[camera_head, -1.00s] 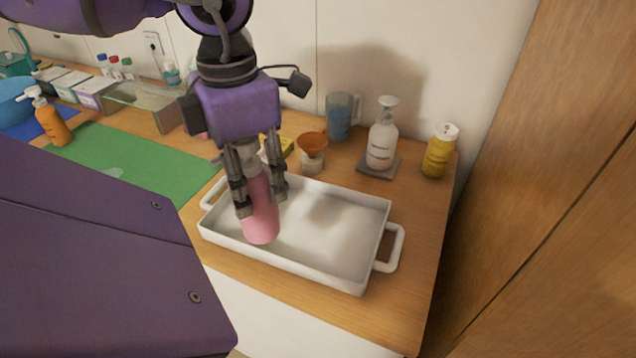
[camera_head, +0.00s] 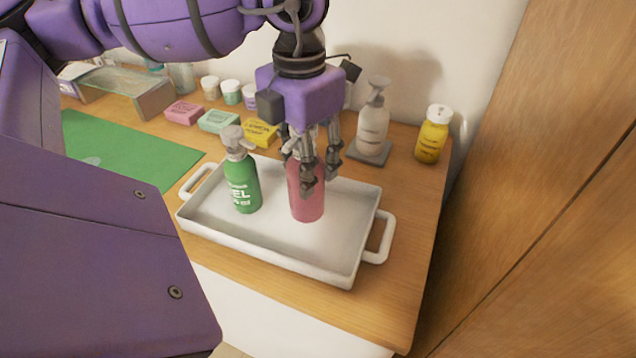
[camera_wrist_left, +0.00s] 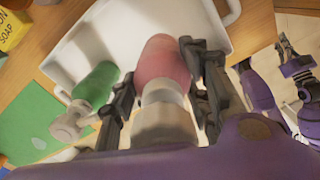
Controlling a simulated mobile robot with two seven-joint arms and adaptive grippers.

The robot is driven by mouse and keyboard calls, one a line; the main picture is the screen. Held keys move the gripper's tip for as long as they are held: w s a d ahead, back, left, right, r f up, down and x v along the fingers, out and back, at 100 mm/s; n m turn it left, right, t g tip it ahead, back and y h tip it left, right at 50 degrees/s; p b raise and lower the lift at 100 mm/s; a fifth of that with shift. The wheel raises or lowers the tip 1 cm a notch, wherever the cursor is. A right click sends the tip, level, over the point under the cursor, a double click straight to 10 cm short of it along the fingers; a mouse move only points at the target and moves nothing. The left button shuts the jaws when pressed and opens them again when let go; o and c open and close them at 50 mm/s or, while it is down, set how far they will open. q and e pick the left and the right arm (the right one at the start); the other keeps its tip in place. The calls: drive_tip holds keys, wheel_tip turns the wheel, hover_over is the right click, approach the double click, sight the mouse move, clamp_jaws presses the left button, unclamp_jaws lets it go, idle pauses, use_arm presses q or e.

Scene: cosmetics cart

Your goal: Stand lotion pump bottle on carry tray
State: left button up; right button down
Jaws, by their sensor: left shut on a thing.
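A pink bottle (camera_head: 306,196) is held near upright over the right half of the white carry tray (camera_head: 330,272). Whether its base touches the tray floor I cannot tell. My left gripper (camera_head: 318,165) is shut around its upper part from above, hiding its top in the head view. In the left wrist view the pink bottle (camera_wrist_left: 162,62) sits between the fingers, with a pale cap or collar towards me. A green gel pump bottle (camera_head: 242,185) stands in the tray's left half. My right gripper (camera_wrist_left: 292,62) appears at the right of the wrist view; its jaw state is unclear.
A whitish pump bottle (camera_head: 373,125) stands on a grey coaster (camera_head: 368,154) behind the tray, left of a yellow bottle (camera_head: 432,137). Soap boxes (camera_head: 218,121) and small jars (camera_head: 231,92) line the back. The tray's right end is clear. A wooden panel (camera_head: 540,200) rises at right.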

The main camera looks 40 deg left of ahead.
sight(317, 184)
use_arm(q)
drive_tip(key=w+f, duration=0.1)
drive_tip(key=w+d+f, duration=0.1)
drive_tip(key=shift+f, duration=1.9)
drive_tip(key=shift+c, duration=0.2)
drive_tip(key=shift+f, duration=0.2)
drive_tip(key=o, duration=1.4)
drive_tip(key=shift+r, duration=0.1)
wheel_tip(317, 184, up, 12)
drive_tip(key=shift+r, duration=0.1)
